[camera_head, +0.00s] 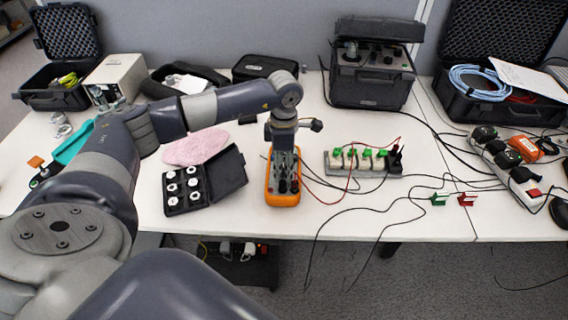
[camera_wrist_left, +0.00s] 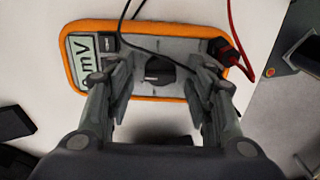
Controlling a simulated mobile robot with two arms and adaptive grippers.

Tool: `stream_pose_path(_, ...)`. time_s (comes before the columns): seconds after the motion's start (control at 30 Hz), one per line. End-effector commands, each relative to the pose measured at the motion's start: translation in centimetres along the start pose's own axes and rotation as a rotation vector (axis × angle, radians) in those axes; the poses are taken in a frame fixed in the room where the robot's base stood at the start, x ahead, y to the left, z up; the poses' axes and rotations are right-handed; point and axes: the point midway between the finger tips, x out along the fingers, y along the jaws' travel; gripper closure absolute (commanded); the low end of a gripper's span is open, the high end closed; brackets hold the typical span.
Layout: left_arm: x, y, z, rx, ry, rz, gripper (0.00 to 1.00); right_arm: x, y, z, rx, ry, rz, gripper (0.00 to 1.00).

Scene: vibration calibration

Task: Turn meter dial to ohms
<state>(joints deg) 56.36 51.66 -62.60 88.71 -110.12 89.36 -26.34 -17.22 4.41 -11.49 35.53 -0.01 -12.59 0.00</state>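The orange-rimmed meter (camera_head: 283,201) lies on the white table, below my left gripper (camera_head: 284,172). In the left wrist view the meter (camera_wrist_left: 66,56) shows a grey face and a display (camera_wrist_left: 83,58) with the letters mV. Its round dark dial (camera_wrist_left: 158,76) sits between the two fingers of my left gripper (camera_wrist_left: 158,82). The fingers are open, one on each side of the dial, with a visible gap to it; I cannot tell how near they are in height. A red plug (camera_wrist_left: 226,50) and a black lead enter the meter's right end there. My right gripper is not in view.
An open black case with white discs (camera_head: 185,190) and a pink cloth (camera_head: 197,147) lie left of the meter. A terminal block with green clips (camera_head: 358,160) and loose cables lie to its right. Larger open cases (camera_head: 372,75) stand behind.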

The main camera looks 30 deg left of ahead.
Motion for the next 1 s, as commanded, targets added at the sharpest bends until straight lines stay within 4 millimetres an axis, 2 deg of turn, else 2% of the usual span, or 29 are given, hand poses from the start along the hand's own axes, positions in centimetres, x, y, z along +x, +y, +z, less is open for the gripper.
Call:
stream_pose_path(0.13,-0.2,0.0,0.0,0.000,0.000,0.000,0.51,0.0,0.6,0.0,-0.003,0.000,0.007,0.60)
stream_pose_path(0.27,-1.6,0.1,0.0,0.001,-0.001,0.002,0.51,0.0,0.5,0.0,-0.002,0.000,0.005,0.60)
stream_pose_path(0.6,-8.8,0.1,0.1,0.000,-0.004,0.003,0.51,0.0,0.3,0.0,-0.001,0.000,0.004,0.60)
stream_pose_path(0.7,-10.3,0.1,0.1,0.000,-0.002,0.003,0.51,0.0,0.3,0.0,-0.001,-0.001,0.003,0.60)
stream_pose_path(0.83,-11.5,0.0,0.0,0.001,-0.001,0.001,0.51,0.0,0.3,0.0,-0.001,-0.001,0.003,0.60)
stream_pose_path(1.0,-12.0,0.0,0.0,0.001,0.000,0.000,0.51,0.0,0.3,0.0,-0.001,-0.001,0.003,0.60)
